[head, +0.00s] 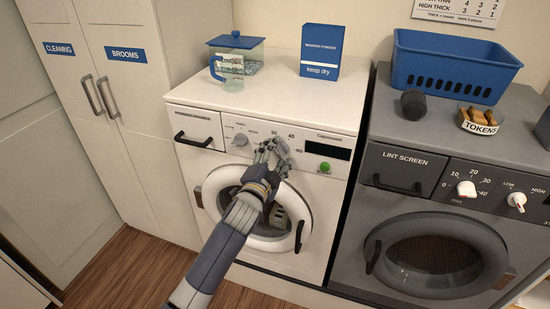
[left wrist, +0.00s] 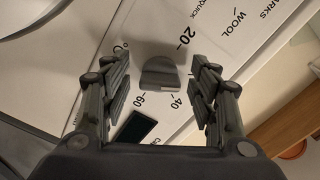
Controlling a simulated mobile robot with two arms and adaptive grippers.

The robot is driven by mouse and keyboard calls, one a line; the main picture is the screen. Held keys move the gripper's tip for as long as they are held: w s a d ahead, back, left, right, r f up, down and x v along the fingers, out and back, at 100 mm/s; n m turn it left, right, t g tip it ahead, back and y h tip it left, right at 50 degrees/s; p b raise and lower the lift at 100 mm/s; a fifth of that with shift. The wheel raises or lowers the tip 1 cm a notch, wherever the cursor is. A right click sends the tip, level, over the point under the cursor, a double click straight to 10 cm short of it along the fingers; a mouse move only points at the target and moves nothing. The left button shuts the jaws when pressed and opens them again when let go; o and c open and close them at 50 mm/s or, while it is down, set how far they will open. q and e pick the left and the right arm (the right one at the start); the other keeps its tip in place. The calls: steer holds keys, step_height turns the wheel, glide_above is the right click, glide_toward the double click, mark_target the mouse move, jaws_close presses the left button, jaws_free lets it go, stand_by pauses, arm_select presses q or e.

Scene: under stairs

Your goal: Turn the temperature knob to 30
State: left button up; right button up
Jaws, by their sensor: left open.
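The temperature knob (left wrist: 160,74) is a grey knob on the white washing machine's panel, with 20, 40 and 60 marked around it. Its pointer setting is unclear. In the head view my left gripper (head: 271,151) is in front of the panel and hides most of this knob. In the left wrist view its two fingers (left wrist: 160,62) stand open on either side of the knob, with visible gaps; contact cannot be seen. My right gripper is in neither view.
Left of it on the washer panel is another knob (head: 240,140); right are a dark display (head: 328,150) and a green button (head: 325,168). The round washer door (head: 212,188) lies below my arm. The grey dryer (head: 412,205) stands at right with its own knobs.

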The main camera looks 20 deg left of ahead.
arm_select(q)
steer(key=s, duration=1.2)
steer(key=shift+a, duration=0.2)
steer(key=shift+f, duration=0.1)
step_height(320, 180, down, 23)
steer(key=s+n+g, duration=0.3)
steer(key=g, duration=0.2)
steer(key=s+f+n+g, duration=0.1)
steer(key=s+f+g, duration=0.1)
steer(key=s+f, duration=0.45)
steer(key=s+f+n+g, duration=0.1)
steer(key=s+f+g, duration=0.15)
steer(key=f, duration=0.75)
steer(key=s+a+f+n+g, duration=0.1)
steer(key=s+f+g, duration=0.1)
steer(key=s+f, duration=0.5)
steer(key=s+f+n+g, duration=0.2)
steer(key=s+f, duration=0.5)
steer(key=s, duration=1)
steer(key=s+a+f+n+g, duration=0.1)
steer(key=s+f+n+g, duration=0.1)
steer(key=s+f, duration=0.5)
steer(key=s+g, duration=0.1)
steer(key=s, duration=0.5)
steer(key=shift+a+y, duration=0.3)
steer(key=shift+a, duration=0.05)
